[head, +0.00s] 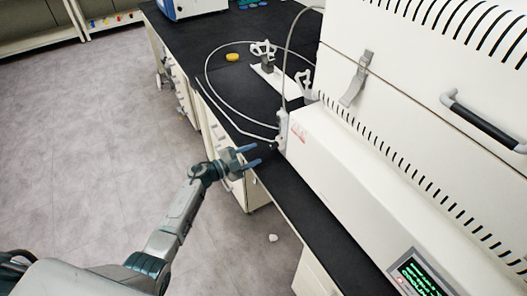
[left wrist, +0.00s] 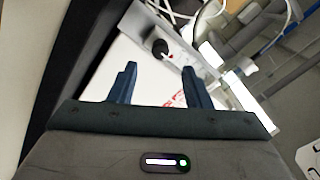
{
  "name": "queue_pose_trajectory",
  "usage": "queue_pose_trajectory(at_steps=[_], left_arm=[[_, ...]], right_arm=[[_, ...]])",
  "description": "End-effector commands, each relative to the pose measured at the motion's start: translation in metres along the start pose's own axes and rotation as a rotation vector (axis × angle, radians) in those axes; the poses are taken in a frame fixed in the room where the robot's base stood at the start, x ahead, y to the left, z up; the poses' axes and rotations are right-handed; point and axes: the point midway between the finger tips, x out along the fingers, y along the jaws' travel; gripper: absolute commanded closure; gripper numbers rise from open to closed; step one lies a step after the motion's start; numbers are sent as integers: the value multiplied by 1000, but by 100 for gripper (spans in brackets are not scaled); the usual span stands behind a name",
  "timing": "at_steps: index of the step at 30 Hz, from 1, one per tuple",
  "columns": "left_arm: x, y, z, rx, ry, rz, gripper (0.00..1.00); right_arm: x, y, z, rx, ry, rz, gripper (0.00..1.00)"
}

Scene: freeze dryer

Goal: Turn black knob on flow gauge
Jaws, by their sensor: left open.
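The flow gauge (head: 282,128) is a narrow upright block at the left end of the white freeze dryer, with a thin tube running into it. In the left wrist view the black knob (left wrist: 160,48) sticks out from a grey face, beyond and roughly between my fingertips. The knob is too small to make out surely in the head view. My left gripper (head: 257,154) is open and empty, a short way left of and below the gauge; its two blue fingers (left wrist: 158,72) point toward the knob without visibly touching it. My right gripper is not in view.
The white freeze dryer (head: 350,180) fills the right side, with a lit display (head: 418,276). A looped tube (head: 207,75) lies on the black bench (head: 185,38). A white stand (head: 268,74) and yellow disc (head: 232,57) are behind. Floor at left is clear.

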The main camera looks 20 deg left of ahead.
Motion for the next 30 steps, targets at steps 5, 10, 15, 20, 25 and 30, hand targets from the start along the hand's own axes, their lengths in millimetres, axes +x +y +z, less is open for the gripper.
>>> queue_pose_trajectory(at_steps=[5, 10, 15, 20, 25, 30], left_arm=[[-26, 2, 1, 1, -1, 1, 56], [-34, 0, 0, -1, 1, 0, 56], [-34, 0, 0, -1, 1, 0, 56], [-34, 0, 0, -1, 0, 0, 56], [-34, 2, 1, -7, -5, -3, 56], [-54, 44, 28, -119, -108, -61, 56]], right_arm=[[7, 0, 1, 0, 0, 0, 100], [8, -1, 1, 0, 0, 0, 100], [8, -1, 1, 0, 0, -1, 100], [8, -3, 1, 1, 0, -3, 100], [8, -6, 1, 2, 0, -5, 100], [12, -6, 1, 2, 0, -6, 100]])
